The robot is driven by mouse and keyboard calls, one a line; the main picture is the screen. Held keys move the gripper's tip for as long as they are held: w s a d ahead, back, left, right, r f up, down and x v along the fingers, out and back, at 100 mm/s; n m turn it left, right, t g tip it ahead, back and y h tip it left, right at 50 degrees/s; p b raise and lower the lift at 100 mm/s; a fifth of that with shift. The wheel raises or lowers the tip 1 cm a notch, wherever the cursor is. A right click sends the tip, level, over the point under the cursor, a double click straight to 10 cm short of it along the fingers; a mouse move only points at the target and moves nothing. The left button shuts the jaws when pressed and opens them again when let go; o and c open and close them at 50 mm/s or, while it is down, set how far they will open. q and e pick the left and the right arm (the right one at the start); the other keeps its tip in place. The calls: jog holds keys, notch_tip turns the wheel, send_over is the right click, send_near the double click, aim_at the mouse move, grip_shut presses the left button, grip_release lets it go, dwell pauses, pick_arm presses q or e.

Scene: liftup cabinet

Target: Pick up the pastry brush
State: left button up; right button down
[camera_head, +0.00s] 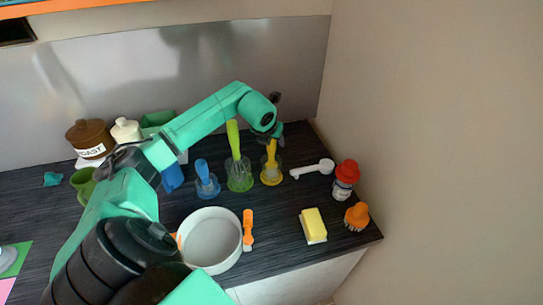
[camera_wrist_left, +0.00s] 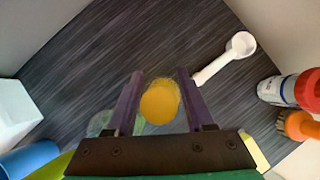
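The yellow-handled utensil, which looks like the pastry brush (camera_head: 271,152), stands upright in a clear yellow-tinted holder (camera_head: 271,176) on the dark counter. My left gripper (camera_head: 276,133) is above it, reaching down from the arm. In the left wrist view, the round yellow handle top (camera_wrist_left: 160,102) lies between the two purple fingers of my left gripper (camera_wrist_left: 160,90). The fingers are apart, one on each side of the handle; I cannot tell if either touches it. The lower part of the brush is hidden there. My right gripper is not in view.
A green whisk (camera_head: 234,140) and a blue-handled utensil (camera_head: 202,168) stand close to the left. A white bowl (camera_head: 211,239) is in front.

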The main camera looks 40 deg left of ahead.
pick_arm(q)
grip_shut()
dwell(1.2)
